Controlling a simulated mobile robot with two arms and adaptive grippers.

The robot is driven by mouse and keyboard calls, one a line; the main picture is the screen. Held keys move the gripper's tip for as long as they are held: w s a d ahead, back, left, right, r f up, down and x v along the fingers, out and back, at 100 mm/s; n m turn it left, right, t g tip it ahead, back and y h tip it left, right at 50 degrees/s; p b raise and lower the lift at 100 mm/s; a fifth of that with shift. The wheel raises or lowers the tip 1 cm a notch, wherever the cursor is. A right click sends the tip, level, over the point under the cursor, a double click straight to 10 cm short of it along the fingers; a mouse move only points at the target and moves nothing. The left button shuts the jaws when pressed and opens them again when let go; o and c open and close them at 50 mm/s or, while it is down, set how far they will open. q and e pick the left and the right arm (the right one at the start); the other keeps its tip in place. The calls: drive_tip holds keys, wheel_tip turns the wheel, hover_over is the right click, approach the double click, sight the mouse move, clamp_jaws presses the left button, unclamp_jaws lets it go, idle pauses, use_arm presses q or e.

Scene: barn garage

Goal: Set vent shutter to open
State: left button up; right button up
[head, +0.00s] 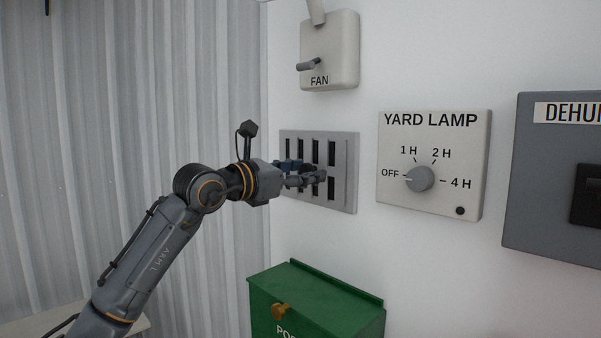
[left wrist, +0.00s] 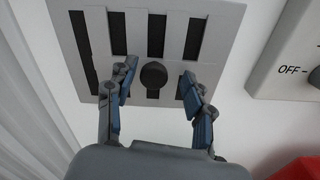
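The vent shutter (head: 351,182) is a grey wall plate with dark upright slots in two rows. It also fills the top of the left wrist view (left wrist: 228,22). A dark round knob (left wrist: 153,74) stands out at its middle; in the head view my fingers cover that area. My left gripper (head: 318,178) is in front of the plate. In the left wrist view the gripper (left wrist: 158,82) is open, with one finger on each side of the knob and gaps between. My right gripper is not in view.
A fan switch (head: 330,55) is above the vent. A yard lamp timer (head: 440,140) and a grey dehumidifier box (head: 545,190) are to its right. A green box (head: 320,300) is below. A red thing (left wrist: 298,169) shows at the wrist view's lower right.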

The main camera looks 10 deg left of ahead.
use_arm(q)
drive_tip(key=shift+d+r, duration=0.1)
drive_tip(key=shift+s+a, duration=0.15)
drive_tip(key=shift+a, duration=0.05)
drive_tip(key=v, duration=1.1)
drive_tip(key=shift+s, duration=0.35)
